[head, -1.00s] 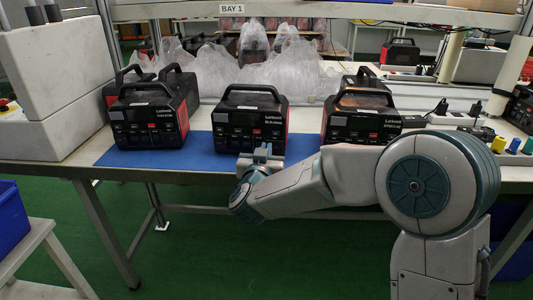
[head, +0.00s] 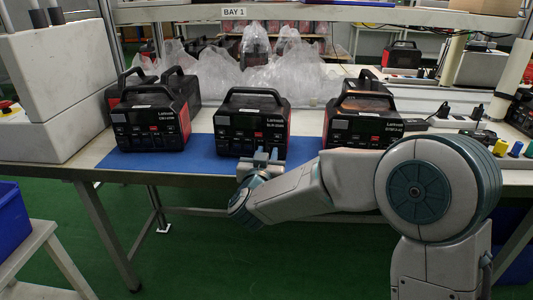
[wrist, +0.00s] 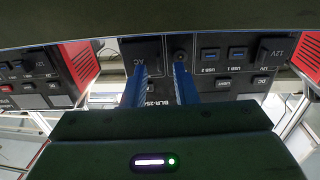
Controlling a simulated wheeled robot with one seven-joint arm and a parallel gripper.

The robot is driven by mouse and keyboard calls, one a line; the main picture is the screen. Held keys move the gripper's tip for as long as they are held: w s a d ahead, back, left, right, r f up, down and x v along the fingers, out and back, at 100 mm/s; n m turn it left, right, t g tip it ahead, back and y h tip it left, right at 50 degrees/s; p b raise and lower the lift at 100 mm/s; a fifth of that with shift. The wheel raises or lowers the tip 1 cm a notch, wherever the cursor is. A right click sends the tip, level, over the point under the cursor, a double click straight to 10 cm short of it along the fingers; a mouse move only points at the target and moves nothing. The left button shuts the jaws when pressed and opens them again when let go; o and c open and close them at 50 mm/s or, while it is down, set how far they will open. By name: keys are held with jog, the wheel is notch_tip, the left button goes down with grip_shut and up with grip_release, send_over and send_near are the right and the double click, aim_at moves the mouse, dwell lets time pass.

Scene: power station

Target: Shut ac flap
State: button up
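The middle black-and-red power station (head: 240,120) stands upright on the blue mat, its front panel facing me. In the wrist view a dark square piece marked AC (wrist: 141,52), which looks like the flap, is on its panel. Whether it is shut or ajar I cannot tell. My gripper (head: 265,156) is at the lower front of this station. In the wrist view its two blue fingers (wrist: 160,75) are apart with nothing between them. The left fingertip is just below the AC piece and partly overlaps it. I cannot tell whether they touch.
Similar stations stand to the left (head: 150,122) and right (head: 362,112) on the blue mat (head: 205,158). Clear plastic bags (head: 225,72) lie behind. White blocks (head: 55,90) stand at far left, and black plugs and coloured pieces (head: 515,148) at the right.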

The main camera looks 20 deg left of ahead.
jog(key=s+d+p, duration=0.1)
jog(key=s, duration=1.2)
jog(key=shift+d+p, duration=0.3)
jog(key=shift+d, duration=0.05)
jog(key=shift+r, duration=0.1)
jog(key=w+d+r+n+g+y+p, duration=0.2)
jog(key=d+r+g+p, duration=0.5)
jog(key=d+r+p, duration=0.6)
jog(key=s+d+r+m+g+h+p, duration=0.2)
jog(key=s+d+r+g+p, duration=0.1)
jog(key=s+d+p, duration=0.3)
jog(key=s+d+r+m+g+h+p, duration=0.1)
jog(key=s+d+r+g+h+p, duration=0.1)
jog(key=s+d+r+g+p, duration=0.2)
jog(key=s+d+g+p, duration=0.1)
jog(key=s+d+p, duration=0.2)
jog(key=s+d, duration=0.3)
jog(key=shift+d+r+m+h, duration=0.3)
jog(key=shift+d+m, duration=0.1)
jog(key=shift+d, duration=1.7)
jog(key=shift+s, duration=0.1)
